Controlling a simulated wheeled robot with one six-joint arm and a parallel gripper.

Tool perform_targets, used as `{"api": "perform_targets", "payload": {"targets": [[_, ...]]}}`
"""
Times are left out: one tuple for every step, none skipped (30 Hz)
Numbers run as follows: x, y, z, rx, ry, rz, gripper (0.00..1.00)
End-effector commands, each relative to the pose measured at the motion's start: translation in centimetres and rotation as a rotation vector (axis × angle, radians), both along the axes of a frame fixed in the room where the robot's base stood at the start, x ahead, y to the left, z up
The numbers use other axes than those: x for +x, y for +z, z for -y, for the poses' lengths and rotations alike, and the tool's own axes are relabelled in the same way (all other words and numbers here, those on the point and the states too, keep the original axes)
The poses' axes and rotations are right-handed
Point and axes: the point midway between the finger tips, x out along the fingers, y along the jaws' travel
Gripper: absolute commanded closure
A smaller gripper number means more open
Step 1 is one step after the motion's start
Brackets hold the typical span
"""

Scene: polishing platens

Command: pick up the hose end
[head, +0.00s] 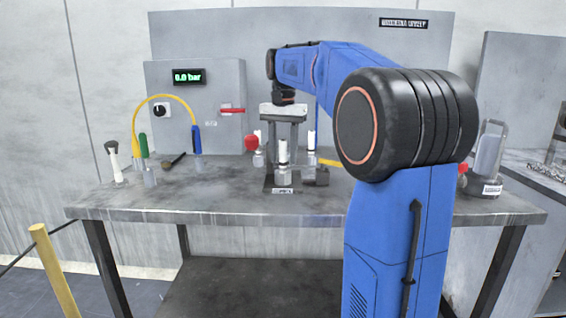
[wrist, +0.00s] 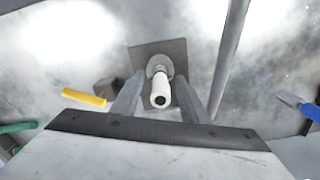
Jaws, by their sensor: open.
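A yellow hose (head: 165,97) arches over the left part of the bench, with a blue end (head: 196,139) at its right that stands at the bench. A white upright fitting (head: 283,150) stands on a dark square plate (head: 268,189) mid-bench. In the wrist view the white fitting (wrist: 160,92) has a dark hole in its top. My gripper (head: 284,142) points down over this fitting, fingers open. In the wrist view my gripper (wrist: 160,78) has one finger on each side of the fitting; I cannot tell whether they touch it.
A red-headed piece (head: 251,143) and another white-topped fitting (head: 311,140) stand close beside my gripper. A green-handled tool (head: 144,145) and a pale brush (head: 113,157) stand at the left. A yellow handle (wrist: 84,97) lies left of my fingers. The bench front (head: 220,205) is clear.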

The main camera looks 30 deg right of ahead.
Motion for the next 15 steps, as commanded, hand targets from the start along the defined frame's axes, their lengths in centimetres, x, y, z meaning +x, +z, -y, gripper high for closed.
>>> {"api": "perform_targets", "payload": {"targets": [[0.0,-0.7,-0.1,0.001,0.000,-0.002,0.60],[0.0,-1.1,-0.1,0.001,0.000,-0.002,0.60],[0.0,-1.5,-0.1,0.000,0.000,-0.001,0.60],[0.0,-1.8,-0.1,0.000,0.000,-0.001,0.60],[0.0,-2.1,-0.1,0.000,0.000,-0.001,0.60],[0.0,-2.3,-0.1,0.000,0.000,-0.001,0.60],[0.0,-2.4,-0.1,0.001,0.000,-0.001,0.60],[0.0,-2.5,-0.1,0.000,0.000,0.000,0.60],[0.0,-2.5,-0.1,0.000,0.000,0.000,0.60],[0.0,-2.5,-0.1,0.000,0.000,0.000,0.60],[0.0,-2.5,-0.1,0.000,0.000,0.000,0.60],[0.0,-2.5,-0.1,0.000,0.000,0.000,0.60],[0.0,-2.5,-0.1,0.000,0.000,0.000,0.60],[0.0,-2.5,-0.1,0.000,0.000,0.000,0.60],[0.0,-2.5,-0.1,0.000,0.000,0.000,0.64]]}}
